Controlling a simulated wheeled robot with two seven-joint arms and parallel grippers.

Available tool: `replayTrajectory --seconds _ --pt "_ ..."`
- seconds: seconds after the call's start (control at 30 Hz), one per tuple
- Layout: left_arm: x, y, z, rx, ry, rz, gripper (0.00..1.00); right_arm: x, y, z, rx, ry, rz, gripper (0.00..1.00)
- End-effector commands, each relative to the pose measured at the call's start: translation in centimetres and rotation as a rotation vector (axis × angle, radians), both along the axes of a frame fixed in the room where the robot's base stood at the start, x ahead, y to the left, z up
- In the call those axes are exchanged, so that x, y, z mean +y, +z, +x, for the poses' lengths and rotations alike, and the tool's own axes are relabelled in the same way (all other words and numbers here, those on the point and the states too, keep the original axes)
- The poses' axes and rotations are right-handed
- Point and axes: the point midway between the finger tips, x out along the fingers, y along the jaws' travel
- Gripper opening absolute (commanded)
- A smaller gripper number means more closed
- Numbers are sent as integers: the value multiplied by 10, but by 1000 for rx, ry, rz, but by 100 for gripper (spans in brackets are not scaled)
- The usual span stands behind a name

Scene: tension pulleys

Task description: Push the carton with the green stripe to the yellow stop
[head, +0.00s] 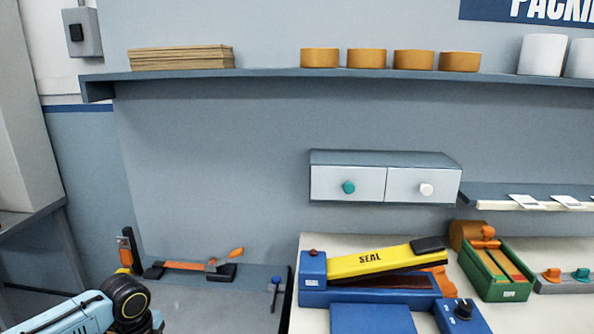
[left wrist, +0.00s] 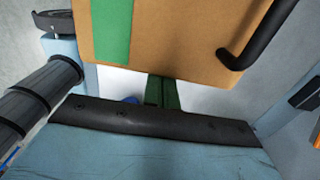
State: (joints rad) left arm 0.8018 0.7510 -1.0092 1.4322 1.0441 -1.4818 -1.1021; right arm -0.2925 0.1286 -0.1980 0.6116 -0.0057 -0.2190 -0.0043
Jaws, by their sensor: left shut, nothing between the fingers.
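The tan carton (left wrist: 175,40) fills the top of the left wrist view, cut off by the frame edge. Its green stripe (left wrist: 110,30) runs down its left part. My left gripper (left wrist: 162,92) shows as dark green fingers, shut with nothing held, just below the carton's lower edge. I cannot tell whether they touch it. In the head view only part of my left arm shows at bottom left; its gripper and the carton are out of that picture. I see no yellow stop in either view. My right gripper is not in view.
A black bent bar (left wrist: 262,38) lies over the carton's right side. In the head view, a yellow sealer (head: 385,260) and a green box (head: 497,270) stand on the bench. Two drawers (head: 385,183) hang above. The grey surface (head: 215,305) at lower left is partly bare.

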Motion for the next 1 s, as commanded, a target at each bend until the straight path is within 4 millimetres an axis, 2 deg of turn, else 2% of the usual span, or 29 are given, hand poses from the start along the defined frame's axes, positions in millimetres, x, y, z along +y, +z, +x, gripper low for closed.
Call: replayTrajectory --seconds 1.0 --pt "52 -1 4 1 1 1 0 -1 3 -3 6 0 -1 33"
